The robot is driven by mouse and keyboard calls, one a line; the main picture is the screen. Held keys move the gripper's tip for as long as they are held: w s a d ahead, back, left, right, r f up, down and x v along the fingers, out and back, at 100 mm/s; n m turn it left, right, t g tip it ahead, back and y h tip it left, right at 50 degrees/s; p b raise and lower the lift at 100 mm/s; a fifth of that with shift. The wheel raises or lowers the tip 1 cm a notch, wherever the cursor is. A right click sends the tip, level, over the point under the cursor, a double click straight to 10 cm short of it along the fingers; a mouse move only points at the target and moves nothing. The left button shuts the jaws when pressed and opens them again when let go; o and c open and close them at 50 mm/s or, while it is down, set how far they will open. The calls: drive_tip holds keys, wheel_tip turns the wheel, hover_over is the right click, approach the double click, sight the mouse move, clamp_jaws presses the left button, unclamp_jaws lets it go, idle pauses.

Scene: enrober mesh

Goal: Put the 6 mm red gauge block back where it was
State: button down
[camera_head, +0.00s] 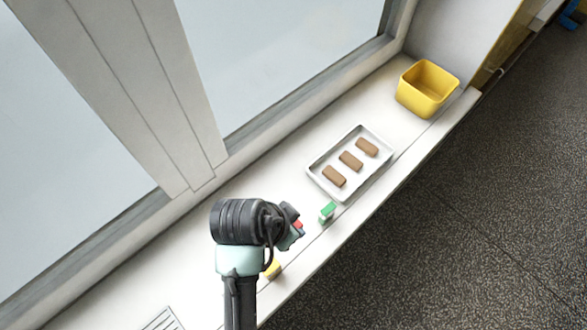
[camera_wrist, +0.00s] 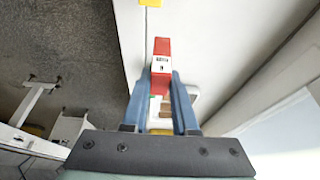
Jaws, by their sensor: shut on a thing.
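The red gauge block (camera_wrist: 161,47) is held between the two blue fingers of my gripper (camera_wrist: 163,78) in the wrist view. It has a white label whose mark is too small to read. In the head view my gripper (camera_head: 293,230) is over the white sill, and a bit of the red block (camera_head: 299,225) shows at its tip. A green block (camera_head: 327,211) stands on the sill just right of my gripper. A yellow block (camera_head: 273,269) lies on the other side, partly hidden by my arm. I cannot tell whether the red block touches the sill.
A white tray (camera_head: 316,175) with three brown bars lies beyond the green block. A yellow bin (camera_head: 421,101) stands at the sill's far end. A slotted grate (camera_head: 162,320) is at the lower left. The window is behind; the sill's front edge drops to dark floor.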

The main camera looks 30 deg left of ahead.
drive_tip(key=shift+f, duration=2.55)
drive_tip(key=shift+f, duration=0.1)
drive_tip(key=c, duration=0.7)
unclamp_jaws()
drive_tip(key=v, duration=1.2)
drive_tip(key=shift+w, duration=0.1)
